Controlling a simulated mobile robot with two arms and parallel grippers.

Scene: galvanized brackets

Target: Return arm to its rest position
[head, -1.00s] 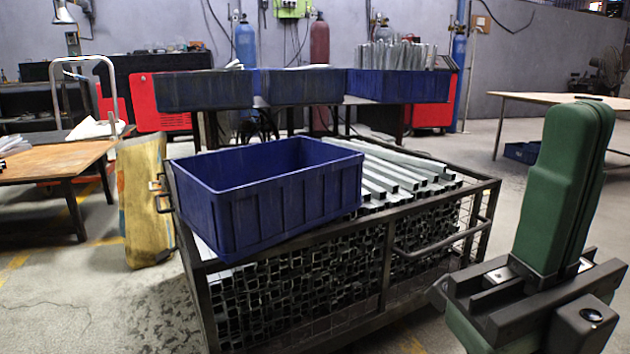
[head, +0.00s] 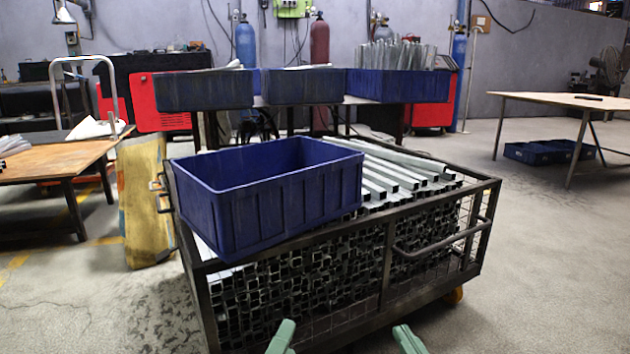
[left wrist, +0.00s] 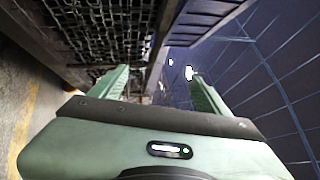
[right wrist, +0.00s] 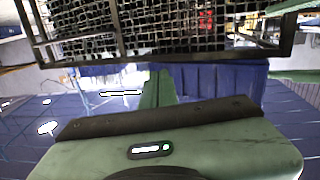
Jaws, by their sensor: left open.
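My left gripper (head: 281,337) shows only as a green tip at the bottom edge of the head view, in front of the cart. In the left wrist view, my left gripper (left wrist: 157,85) has its two green fingers apart with nothing between them. My right gripper (head: 409,340) shows as another green tip at the bottom edge, right of the first. In the right wrist view, the fingers of my right gripper (right wrist: 158,85) are together, with no object seen in them. The rest of both arms is out of the head view.
A black wire cart (head: 388,280) stacked with galvanized square tubes (head: 405,172) stands just ahead. A blue bin (head: 290,205) sits tilted on its left part. More blue bins (head: 400,86) stand behind.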

